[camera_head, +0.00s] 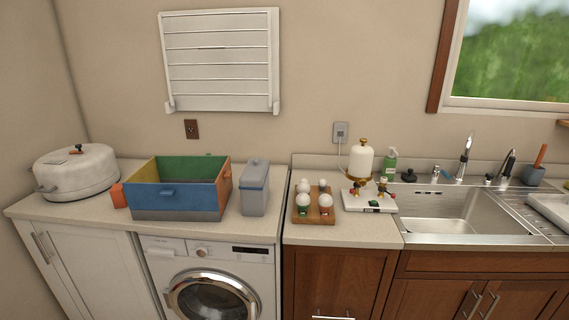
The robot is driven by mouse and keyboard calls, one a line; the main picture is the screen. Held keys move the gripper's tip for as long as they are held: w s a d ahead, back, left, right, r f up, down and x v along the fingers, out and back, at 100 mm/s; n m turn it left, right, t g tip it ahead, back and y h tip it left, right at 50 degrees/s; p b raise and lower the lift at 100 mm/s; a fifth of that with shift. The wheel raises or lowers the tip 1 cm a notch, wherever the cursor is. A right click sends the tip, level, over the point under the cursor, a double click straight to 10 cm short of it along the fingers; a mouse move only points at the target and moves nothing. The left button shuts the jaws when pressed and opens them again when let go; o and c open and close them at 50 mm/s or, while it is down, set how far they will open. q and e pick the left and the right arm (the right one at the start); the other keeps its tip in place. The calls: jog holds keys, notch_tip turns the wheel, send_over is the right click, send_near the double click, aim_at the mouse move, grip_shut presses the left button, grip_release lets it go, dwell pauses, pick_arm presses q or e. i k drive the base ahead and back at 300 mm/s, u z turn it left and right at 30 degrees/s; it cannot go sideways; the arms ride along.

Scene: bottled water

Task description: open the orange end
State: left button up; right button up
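A box (178,215) stands on the left counter above the washing machine. Its front wall is blue with a small tab, its back wall is green, and its lower front strip is grey. The orange end (224,183) is the right side wall, with a small bluish piece near its top. It appears upright. A red-orange piece (118,196) sticks out at the box's left side; I cannot tell whether it belongs to the box. Neither of my grippers is in view.
A grey lidded container (255,189) stands close to the orange end's right. A white round pot (75,172) is at left. Right are a wooden tray (313,216) with white round objects, a white board (355,206), a dispenser (361,162) and a sink (440,215). The front counter strip is clear.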

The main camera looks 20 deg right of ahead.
aim_at(223, 181)
jog(key=z, duration=0.6)
jog(key=i, duration=1.35)
jog(key=u, duration=0.45)
